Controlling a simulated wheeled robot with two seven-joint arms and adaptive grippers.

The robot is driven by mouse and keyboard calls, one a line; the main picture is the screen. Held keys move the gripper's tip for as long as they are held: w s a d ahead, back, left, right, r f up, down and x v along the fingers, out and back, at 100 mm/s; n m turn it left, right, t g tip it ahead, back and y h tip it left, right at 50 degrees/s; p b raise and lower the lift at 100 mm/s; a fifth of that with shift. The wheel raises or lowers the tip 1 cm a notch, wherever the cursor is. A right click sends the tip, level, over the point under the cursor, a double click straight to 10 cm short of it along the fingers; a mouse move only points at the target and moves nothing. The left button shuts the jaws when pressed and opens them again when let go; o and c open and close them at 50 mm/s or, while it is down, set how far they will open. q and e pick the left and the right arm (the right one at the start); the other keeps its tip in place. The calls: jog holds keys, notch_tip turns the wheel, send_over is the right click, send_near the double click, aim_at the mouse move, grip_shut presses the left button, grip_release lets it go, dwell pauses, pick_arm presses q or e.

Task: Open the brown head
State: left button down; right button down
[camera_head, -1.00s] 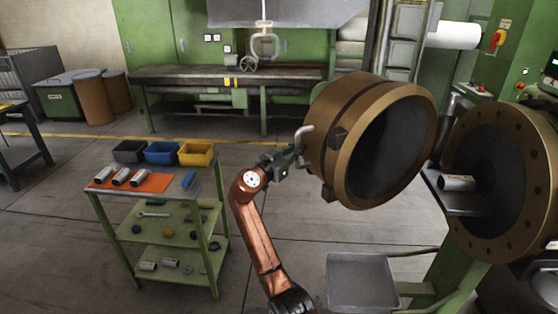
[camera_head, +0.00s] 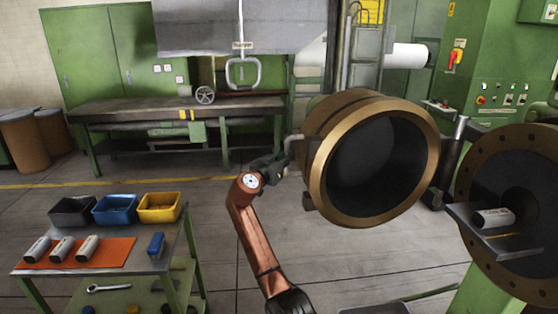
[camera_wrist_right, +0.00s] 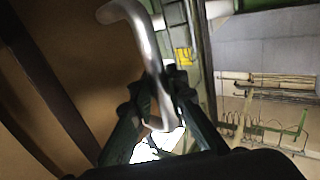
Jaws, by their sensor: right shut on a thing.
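The brown head (camera_head: 317,155) is a large round drum-like cap, swung away from the extruder (camera_head: 520,262). Its dark hollow inside faces the camera. A bent metal handle (camera_head: 291,148) sticks out from its left side; it also shows in the right wrist view (camera_wrist_right: 140,32). My right gripper (camera_head: 283,163) is at this handle. In the right wrist view its dark fingers (camera_wrist_right: 155,103) are shut around the handle, beside the brown surface of the head. My left gripper is not in view.
A white cylinder (camera_head: 493,218) lies on a plate in front of the extruder opening. A cart (camera_head: 150,262) with bins and white cylinders stands at the left. A workbench (camera_head: 120,106) stands at the back. Open floor lies between cart and head.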

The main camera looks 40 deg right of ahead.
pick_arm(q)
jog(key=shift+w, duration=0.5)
pick_arm(e)
jog(key=shift+w+d, duration=0.25)
jog(key=shift+w, duration=0.1)
jog(key=c, duration=1.9)
grip_release()
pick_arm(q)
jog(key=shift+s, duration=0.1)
pick_arm(e)
jog(key=v, duration=1.2)
